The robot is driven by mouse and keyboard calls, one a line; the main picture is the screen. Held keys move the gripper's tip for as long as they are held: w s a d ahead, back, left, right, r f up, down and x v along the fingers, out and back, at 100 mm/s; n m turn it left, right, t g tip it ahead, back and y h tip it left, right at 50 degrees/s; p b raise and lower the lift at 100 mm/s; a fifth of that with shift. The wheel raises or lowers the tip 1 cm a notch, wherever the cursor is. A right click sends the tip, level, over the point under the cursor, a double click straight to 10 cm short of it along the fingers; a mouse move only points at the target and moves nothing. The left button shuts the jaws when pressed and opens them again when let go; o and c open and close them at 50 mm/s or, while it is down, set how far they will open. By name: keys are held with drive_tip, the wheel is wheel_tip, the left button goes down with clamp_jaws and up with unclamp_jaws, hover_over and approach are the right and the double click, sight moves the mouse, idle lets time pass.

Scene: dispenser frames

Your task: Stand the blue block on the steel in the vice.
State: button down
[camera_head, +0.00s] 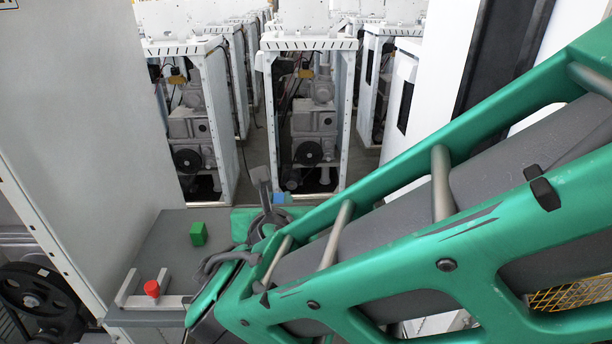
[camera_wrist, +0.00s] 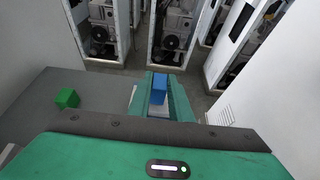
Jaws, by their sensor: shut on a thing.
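The blue block (camera_wrist: 158,87) is in the middle of the wrist view, upright, with pale grey metal (camera_wrist: 157,111) just below it and green sides around it. I cannot tell whether it touches that metal. In the head view only a small part of the blue block (camera_head: 279,197) shows beside my gripper (camera_head: 266,203), which is shut on it. A green part (camera_head: 241,220) behind my gripper looks like the vice, mostly covered by my arm. The steel in the vice is hidden in the head view.
A green cube (camera_head: 198,233) stands on the grey table (camera_head: 170,240), left of my gripper. A silver bracket (camera_head: 128,287) with a red cylinder (camera_head: 152,288) is at the table's front left. A tall pale panel (camera_head: 85,120) rises on the left. Machine frames (camera_head: 309,110) stand beyond.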

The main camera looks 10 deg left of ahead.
drive_tip(key=shift+f, duration=0.3)
drive_tip(key=c, duration=1.6)
unclamp_jaws()
drive_tip(key=shift+r, duration=0.15)
drive_tip(key=shift+s+r, duration=0.1)
drive_tip(key=shift+s, duration=0.1)
drive_tip(key=v, duration=1.1)
drive_tip(key=shift+s+d, duration=0.1)
drive_tip(key=shift+s, duration=0.2)
